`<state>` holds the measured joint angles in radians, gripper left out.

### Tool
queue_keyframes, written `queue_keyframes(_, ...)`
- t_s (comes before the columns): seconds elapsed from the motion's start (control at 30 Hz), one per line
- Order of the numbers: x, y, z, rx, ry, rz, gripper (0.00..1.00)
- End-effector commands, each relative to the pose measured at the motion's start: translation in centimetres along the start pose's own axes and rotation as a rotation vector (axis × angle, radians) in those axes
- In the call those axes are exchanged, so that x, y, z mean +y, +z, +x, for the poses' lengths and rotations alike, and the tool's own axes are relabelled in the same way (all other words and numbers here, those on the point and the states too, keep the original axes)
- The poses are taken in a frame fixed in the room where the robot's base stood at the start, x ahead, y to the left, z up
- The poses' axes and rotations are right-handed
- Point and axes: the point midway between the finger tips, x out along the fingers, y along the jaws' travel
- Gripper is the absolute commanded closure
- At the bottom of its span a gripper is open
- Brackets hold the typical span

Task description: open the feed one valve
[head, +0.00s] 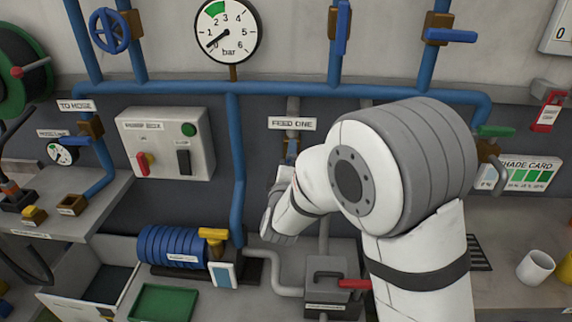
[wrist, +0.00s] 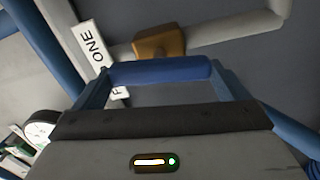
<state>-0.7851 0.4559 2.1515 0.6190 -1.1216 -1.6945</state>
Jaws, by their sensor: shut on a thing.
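The feed one label (head: 291,123) hangs on the pipe at the middle of the head view, and part of it also shows in the wrist view (wrist: 91,43). My gripper (wrist: 162,80) is shut on this handle.
Blue pipes run beside and above the valve. A pressure gauge (head: 229,31) is above left, its needle near zero. A control box (head: 165,143) is at left. A grey box with a red handle (head: 353,284) stands below my arm. Another valve with a green handle (head: 495,131) is at right.

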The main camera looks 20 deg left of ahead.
Motion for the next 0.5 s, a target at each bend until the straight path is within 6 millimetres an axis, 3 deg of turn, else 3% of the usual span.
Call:
queue_keyframes(0.37, 0.02, -0.11, -0.01, 0.002, 0.001, -0.004, 0.28)
queue_keyframes(0.4, 0.02, -0.11, -0.01, 0.002, 0.001, -0.004, 0.04)
queue_keyframes(0.5, 0.01, -0.11, -0.01, 0.002, 0.001, -0.004, 0.0)
